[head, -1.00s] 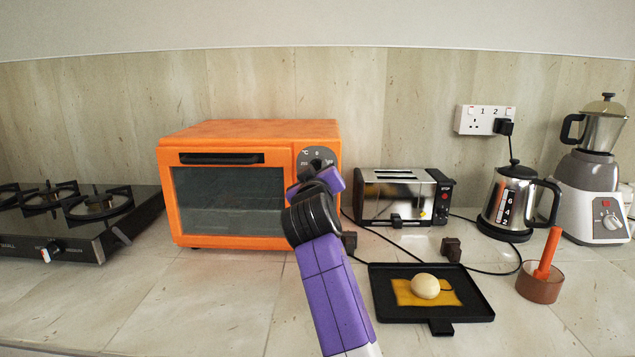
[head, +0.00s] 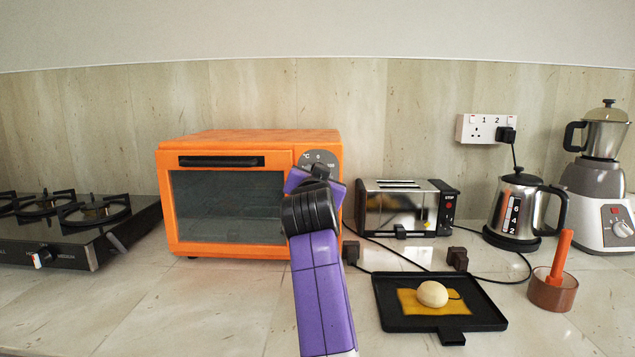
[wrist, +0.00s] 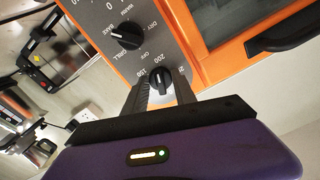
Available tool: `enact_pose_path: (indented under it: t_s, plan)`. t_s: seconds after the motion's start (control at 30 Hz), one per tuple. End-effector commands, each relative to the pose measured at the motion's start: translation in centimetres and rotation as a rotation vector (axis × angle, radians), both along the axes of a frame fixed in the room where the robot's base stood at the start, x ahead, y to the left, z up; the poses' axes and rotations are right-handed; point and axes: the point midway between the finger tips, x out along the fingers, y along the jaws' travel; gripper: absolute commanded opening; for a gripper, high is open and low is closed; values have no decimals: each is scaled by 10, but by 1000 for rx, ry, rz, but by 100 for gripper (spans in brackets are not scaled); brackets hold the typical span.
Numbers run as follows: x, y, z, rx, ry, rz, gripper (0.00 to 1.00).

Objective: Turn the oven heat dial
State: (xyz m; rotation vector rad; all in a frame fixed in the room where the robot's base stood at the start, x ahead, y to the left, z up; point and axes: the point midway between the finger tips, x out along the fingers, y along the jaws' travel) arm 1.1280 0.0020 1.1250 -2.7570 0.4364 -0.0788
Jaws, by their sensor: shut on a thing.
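The orange oven (head: 250,138) stands on the counter, its dark glass door shut. Its grey control panel (head: 332,159) is on the right of its front. In the wrist view the black heat dial (wrist: 158,80) sits on the panel, ringed by numbers and OFF. My gripper (wrist: 160,84) has one finger on each side of this dial and is shut on it. A second black dial (wrist: 125,36), marked with words such as BAKE and GRILL, is beside it and apart from the fingers. In the head view my gripper (head: 314,183) hides most of the panel.
A toaster (head: 395,206) stands close on the oven's right. A black tray (head: 440,322) with a round pale item is in front of it. A kettle (head: 512,208) and blender (head: 600,175) are further right. A gas hob (head: 70,225) is at left. Bare counter lies before the oven.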

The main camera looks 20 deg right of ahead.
Motion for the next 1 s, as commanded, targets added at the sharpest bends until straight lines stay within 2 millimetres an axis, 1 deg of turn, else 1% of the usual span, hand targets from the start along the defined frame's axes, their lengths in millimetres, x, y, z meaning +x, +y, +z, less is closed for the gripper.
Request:
enact_pose_path:
  t_s: [0.03, 0.3, 0.53, 0.9, 0.93, 1.0]
  plan:
    - [0, 0, -4, 29, -4, 0, 0]
    - [1, 0, -3, 133, -38, 0, 0]
    - [1, 1, -3, 163, -47, -1, 0]
    - [1, 1, -3, 164, -46, -1, 0]
    - [1, 1, -3, 163, -47, -1, 38]
    - [1, 1, -3, 163, -47, 0, 52]
